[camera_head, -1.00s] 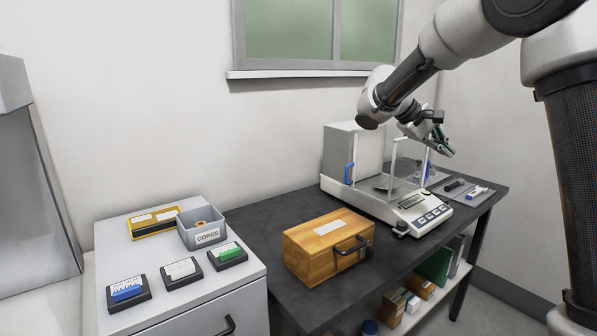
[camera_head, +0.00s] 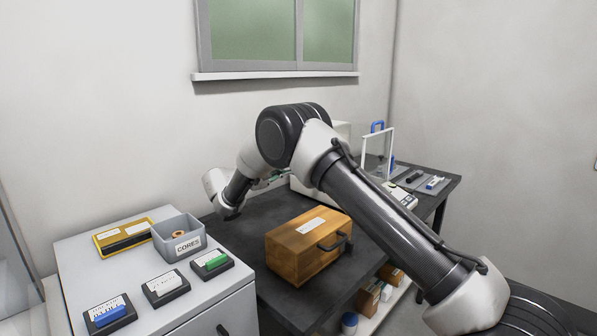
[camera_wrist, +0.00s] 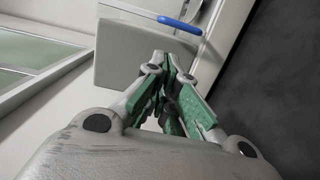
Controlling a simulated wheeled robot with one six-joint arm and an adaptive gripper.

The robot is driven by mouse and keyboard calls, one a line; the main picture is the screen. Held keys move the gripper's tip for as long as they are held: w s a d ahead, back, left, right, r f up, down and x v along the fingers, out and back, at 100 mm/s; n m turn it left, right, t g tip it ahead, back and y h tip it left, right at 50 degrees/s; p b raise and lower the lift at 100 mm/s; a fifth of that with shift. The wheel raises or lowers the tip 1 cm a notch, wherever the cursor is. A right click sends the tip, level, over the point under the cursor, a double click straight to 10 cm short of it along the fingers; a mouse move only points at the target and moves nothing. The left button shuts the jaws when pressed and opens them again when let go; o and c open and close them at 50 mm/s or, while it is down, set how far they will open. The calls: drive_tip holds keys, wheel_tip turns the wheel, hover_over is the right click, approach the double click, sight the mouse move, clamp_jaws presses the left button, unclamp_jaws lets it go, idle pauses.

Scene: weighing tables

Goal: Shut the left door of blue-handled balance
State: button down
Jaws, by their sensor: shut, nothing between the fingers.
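The blue-handled balance is mostly hidden behind my arm in the head view. Its white rear housing (camera_head: 342,130), front keypad end (camera_head: 403,195) and a white-framed glass part (camera_head: 376,150) with a blue handle (camera_head: 377,126) on top show. In the wrist view a blue bar handle (camera_wrist: 180,25) lies beside the edge of the pale housing (camera_wrist: 140,50). The left door's glass is hard to make out, and how far it stands open I cannot tell. My gripper (camera_wrist: 167,64) is shut and empty, beside the balance's left side, apart from the handle in the picture.
A wooden box (camera_head: 308,245) stands on the dark table (camera_head: 262,237) in front of the balance. Pens on a tray (camera_head: 425,182) lie to its right.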

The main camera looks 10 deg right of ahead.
drive_tip(key=s+f+x, duration=0.1)
drive_tip(key=x, duration=0.8)
drive_tip(key=shift+d+f+t, duration=0.15)
drive_tip(key=shift+d+t, duration=0.25)
drive_tip(key=shift+s, duration=0.1)
